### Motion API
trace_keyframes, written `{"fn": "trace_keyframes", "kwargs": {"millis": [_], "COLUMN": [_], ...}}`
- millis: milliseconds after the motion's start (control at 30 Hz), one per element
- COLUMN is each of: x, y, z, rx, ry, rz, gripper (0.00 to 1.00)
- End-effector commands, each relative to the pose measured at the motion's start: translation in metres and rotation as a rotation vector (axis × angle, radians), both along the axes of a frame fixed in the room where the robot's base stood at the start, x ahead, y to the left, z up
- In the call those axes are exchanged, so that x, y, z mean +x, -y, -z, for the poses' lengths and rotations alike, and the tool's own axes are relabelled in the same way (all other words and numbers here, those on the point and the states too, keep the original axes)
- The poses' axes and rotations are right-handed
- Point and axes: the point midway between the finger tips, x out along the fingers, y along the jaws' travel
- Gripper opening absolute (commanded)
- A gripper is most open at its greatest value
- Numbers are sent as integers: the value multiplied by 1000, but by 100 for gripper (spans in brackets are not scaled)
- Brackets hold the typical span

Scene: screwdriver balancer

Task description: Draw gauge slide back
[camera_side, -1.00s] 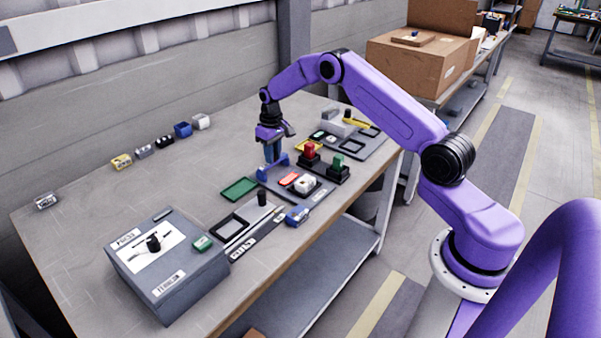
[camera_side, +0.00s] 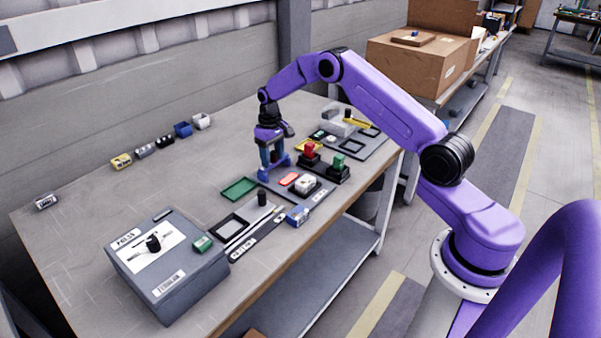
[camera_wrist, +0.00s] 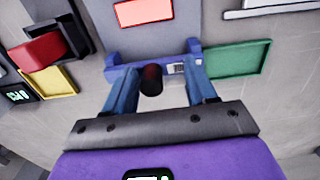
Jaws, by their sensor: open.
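No part readable as a gauge slide stands out by label. A blue bracket (camera_side: 284,160) with raised ends sits at the back edge of a dark panel, and also shows in the wrist view (camera_wrist: 112,72). A dark upright cylinder (camera_wrist: 152,82) stands beside it, between my fingers. My gripper (camera_side: 271,165) points down with its fingers low at the bracket. In the wrist view my gripper (camera_wrist: 162,77) is open, one finger each side of the cylinder; contact cannot be told. A separate black knob (camera_side: 262,198) stands by a pale rail (camera_side: 240,233), left of my gripper.
A green tray (camera_side: 239,188) lies left of the bracket. An orange-red plate (camera_side: 289,179) lies in front. Red (camera_side: 310,150) and green (camera_side: 338,161) blocks stand to the right. A grey box (camera_side: 168,265) stands at front left.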

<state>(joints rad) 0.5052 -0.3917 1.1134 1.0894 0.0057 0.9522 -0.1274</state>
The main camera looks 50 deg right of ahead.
Motion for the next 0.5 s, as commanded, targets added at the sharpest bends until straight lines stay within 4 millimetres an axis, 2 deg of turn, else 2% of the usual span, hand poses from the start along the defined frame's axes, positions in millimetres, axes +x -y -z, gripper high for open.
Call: {"fn": "trace_keyframes", "kwargs": {"millis": [500], "x": [2], "y": [8], "z": [-49], "rx": [-6], "ry": [13], "rz": [9], "gripper": [55]}}
